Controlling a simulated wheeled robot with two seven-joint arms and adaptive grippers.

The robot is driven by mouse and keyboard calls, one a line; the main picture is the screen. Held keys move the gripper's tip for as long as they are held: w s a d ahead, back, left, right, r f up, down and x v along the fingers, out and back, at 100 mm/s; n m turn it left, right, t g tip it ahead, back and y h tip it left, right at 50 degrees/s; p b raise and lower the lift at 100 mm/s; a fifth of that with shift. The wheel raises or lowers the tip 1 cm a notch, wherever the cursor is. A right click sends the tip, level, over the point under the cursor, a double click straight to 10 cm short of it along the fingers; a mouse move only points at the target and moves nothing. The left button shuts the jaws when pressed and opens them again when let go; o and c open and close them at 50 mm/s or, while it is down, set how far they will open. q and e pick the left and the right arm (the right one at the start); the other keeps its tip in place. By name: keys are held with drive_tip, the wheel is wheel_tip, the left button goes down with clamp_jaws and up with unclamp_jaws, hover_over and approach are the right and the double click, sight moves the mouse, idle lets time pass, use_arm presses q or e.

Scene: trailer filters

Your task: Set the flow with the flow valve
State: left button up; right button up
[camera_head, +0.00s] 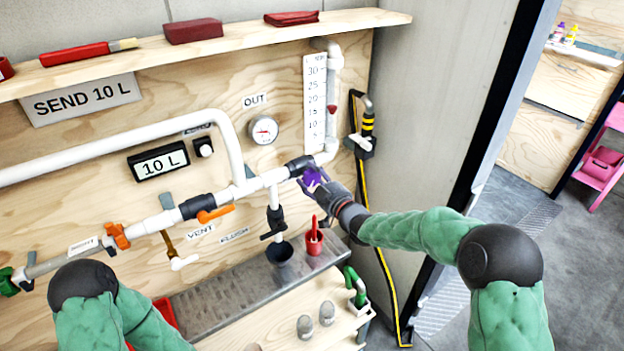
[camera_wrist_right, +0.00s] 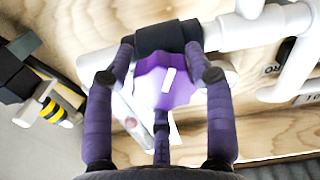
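The flow valve, a faceted purple knob with a white mark (camera_head: 313,177), sits by a black fitting at the right end of the white pipe. In the right wrist view the knob (camera_wrist_right: 168,85) lies between my purple fingers. My right gripper (camera_head: 318,182) has its fingers bent in around the knob, apparently closed on it; exact contact is partly hidden. The flow tube (camera_head: 333,88) stands above, with a red float (camera_head: 332,109) beside a scale marked up to 30. My left arm shows at the lower left; its gripper is out of view.
A round gauge (camera_head: 264,130) is under OUT. A black-and-yellow tool (camera_head: 366,125) hangs right of the tube.

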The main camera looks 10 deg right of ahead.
drive_tip(key=shift+s+a+f+m, duration=0.15)
drive_tip(key=shift+f+m, duration=0.1)
drive_tip(key=shift+f, duration=0.15)
drive_tip(key=shift+s+a+f+m, duration=0.1)
drive_tip(key=shift+f+m, duration=0.15)
drive_tip(key=shift+f, duration=0.1)
drive_tip(key=shift+c, duration=0.2)
idle(0.3)
drive_tip(key=m, duration=0.3)
drive_tip(key=shift+a+m+b, duration=0.1)
drive_tip(key=shift+m+b, duration=0.2)
drive_tip(key=shift+m, duration=1.7)
drive_tip(key=shift+a, duration=0.1)
drive_tip(key=o, duration=1.1)
drive_tip(key=shift+w+r, duration=0.1)
drive_tip(key=shift+r, duration=0.35)
